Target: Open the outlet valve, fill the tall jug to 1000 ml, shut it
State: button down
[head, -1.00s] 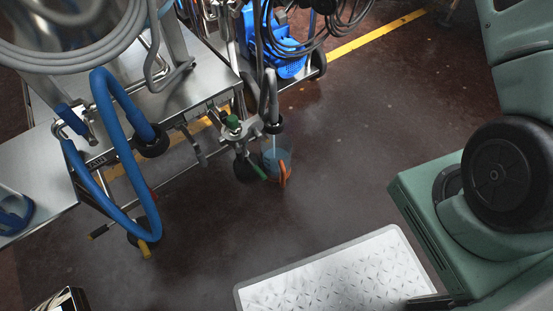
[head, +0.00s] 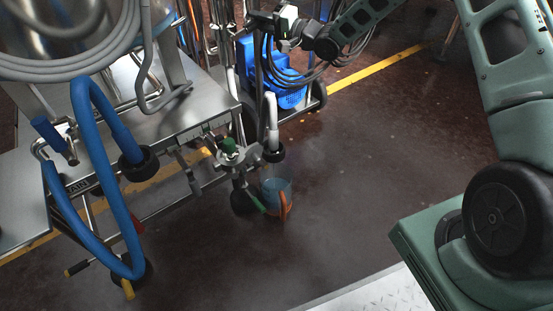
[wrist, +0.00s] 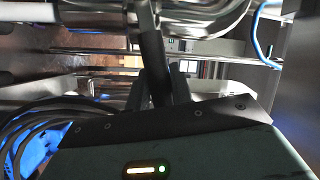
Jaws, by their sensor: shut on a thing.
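The clear bluish jug (head: 278,188) with an orange handle stands on the dark floor, in the middle of the head view. A pale hose outlet with a black collar (head: 274,154) hangs above it. I cannot read the jug's level or tell whether liquid is running. My gripper (head: 262,18) is at the top of the head view, beside the steel stand and well away from the jug. In the wrist view my gripper (wrist: 164,84) is shut on a dark bar (wrist: 152,58) beneath steel pipework.
A steel table (head: 175,105) with a thick blue hose (head: 115,130) stands at left. A blue machine (head: 285,85) on a wheeled cart with coiled black hoses is behind the jug. The floor right of the jug is open.

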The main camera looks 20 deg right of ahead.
jog(key=shift+f+m+t+b, duration=0.6)
jog(key=shift+f+m+b, duration=0.75)
jog(key=shift+b, duration=0.7)
jog(key=shift+r+m, duration=0.1)
jog(key=shift+m, duration=0.15)
jog(key=c, duration=1.2)
grip_release()
jog(key=shift+c, duration=0.2)
jog(key=shift+d+r, duration=0.1)
jog(key=shift+d, duration=0.05)
